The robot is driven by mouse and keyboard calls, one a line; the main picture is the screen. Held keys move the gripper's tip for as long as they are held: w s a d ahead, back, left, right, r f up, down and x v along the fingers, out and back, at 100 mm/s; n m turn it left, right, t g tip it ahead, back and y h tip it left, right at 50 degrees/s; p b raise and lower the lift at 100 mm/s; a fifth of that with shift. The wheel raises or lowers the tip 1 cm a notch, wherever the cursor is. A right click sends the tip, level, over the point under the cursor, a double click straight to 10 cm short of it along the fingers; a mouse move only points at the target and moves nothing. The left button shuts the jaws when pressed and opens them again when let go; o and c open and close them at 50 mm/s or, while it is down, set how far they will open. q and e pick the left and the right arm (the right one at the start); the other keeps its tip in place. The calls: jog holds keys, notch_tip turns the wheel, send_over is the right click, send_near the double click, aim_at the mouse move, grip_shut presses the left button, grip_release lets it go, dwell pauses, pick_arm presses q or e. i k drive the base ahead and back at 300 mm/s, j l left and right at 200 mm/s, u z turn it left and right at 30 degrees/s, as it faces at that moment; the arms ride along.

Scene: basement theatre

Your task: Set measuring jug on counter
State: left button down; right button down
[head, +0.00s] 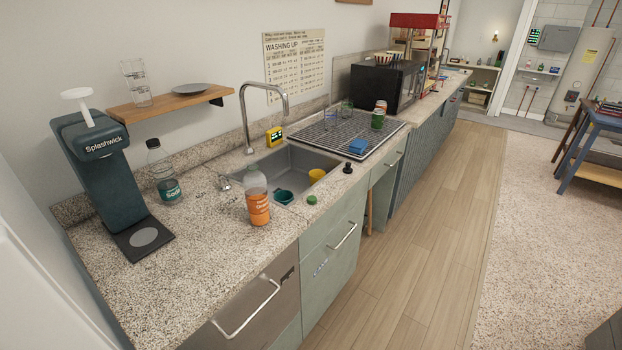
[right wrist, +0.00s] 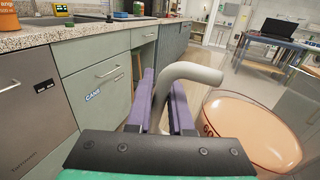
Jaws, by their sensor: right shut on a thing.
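The measuring jug (right wrist: 250,125) is at the right of the right wrist view. It looks clear with a peach tint, and part of a printed marking shows on its side. Its pale curved handle (right wrist: 198,72) runs between the purple fingers of my right gripper (right wrist: 166,85), which is shut on it. The jug is held in front of the cabinets, apart from the counter. The speckled stone counter (head: 205,235) runs along the wall in the head view, and its edge shows at upper left in the right wrist view (right wrist: 70,32). My left gripper is in neither view.
On the counter stand a dark Splashwick machine (head: 85,165), a soda bottle (head: 165,180) and an orange bottle (head: 257,200). A sink (head: 285,160) and a drying rack (head: 340,133) lie farther along. The near counter front is bare. Wooden floor (head: 440,200) is clear.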

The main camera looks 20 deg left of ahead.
aim_at(202, 254)
jog(key=k+j+u, duration=0.1)
jog(key=u, duration=0.35)
jog(key=k+j+u, duration=0.2)
jog(key=u, duration=0.3)
jog(key=k+j+u, duration=0.1)
jog(key=u, duration=0.35)
